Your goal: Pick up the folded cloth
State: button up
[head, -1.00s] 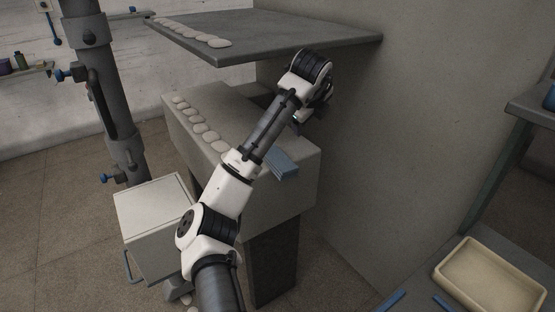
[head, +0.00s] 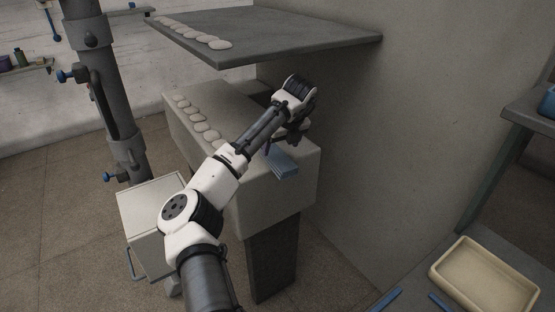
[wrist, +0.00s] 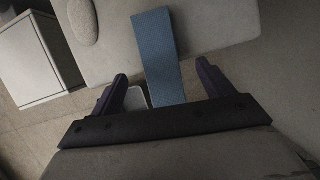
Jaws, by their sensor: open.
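The folded cloth (head: 281,161) is a blue strip lying on the right part of the pale block-like table (head: 288,196), reaching its front edge. In the wrist view the cloth (wrist: 157,55) runs lengthwise between the two dark fingers, with clear space on both sides of it. My gripper (wrist: 160,84) is open and does not hold the cloth. The forearm hides part of the tabletop beside the cloth.
Several pale flat rounds (head: 198,120) lie in a row on the table's left side. A grey shelf (head: 290,38) with more rounds overhangs behind. A wall stands close on the right. A white cabinet (head: 150,213) stands at left, and a cream tray (head: 484,275) at lower right.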

aim_at(278, 157)
jog(key=x, duration=0.1)
jog(key=p+x, duration=0.1)
jog(key=x, duration=0.3)
jog(key=shift+s, duration=0.25)
jog(key=c, duration=1.1)
